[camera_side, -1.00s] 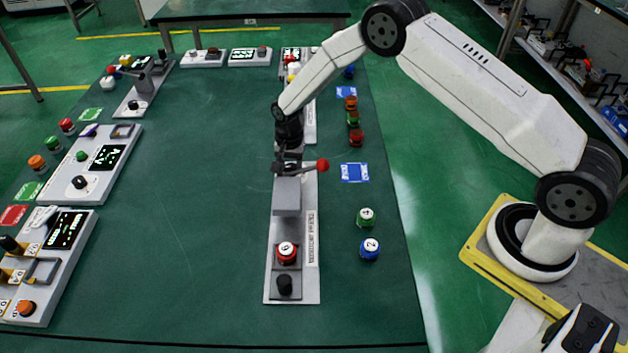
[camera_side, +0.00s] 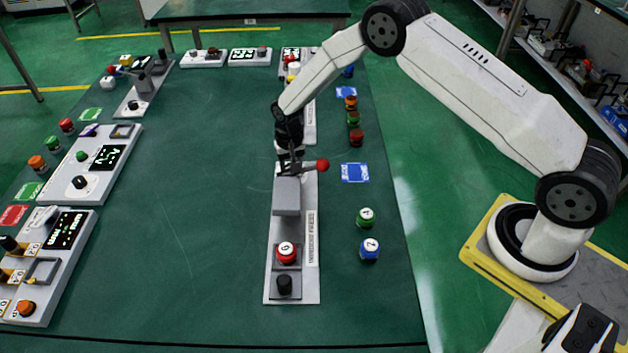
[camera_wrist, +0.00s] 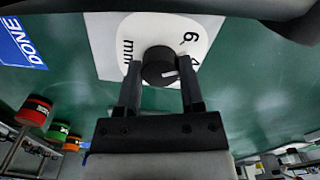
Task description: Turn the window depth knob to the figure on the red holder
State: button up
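A black knob (camera_wrist: 159,66) with a white pointer mark sits on a white dial plate (camera_wrist: 135,28) marked "mm", "6" and a partly hidden figure. My gripper (camera_wrist: 160,75) has one finger on each side of the knob, with a small gap visible at both sides. In the side view my gripper (camera_side: 289,162) is low over the far end of the grey panel (camera_side: 311,285) and hides the knob there. The red holder (camera_side: 287,254) stands near the panel's close end; its figure looks like a 6 or 9, hard to tell.
A red-ended lever (camera_side: 321,166) and a grey block (camera_side: 287,195) stand close to my gripper. Green (camera_side: 366,218) and blue (camera_side: 369,249) numbered holders stand to the right. A blue DONE card (camera_side: 354,172) lies nearby. The table's middle is clear.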

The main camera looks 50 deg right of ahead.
jog(key=o, duration=0.4)
jog(key=shift+o, duration=0.2)
jog(key=shift+r, duration=0.1)
jog(key=shift+r, duration=3.85)
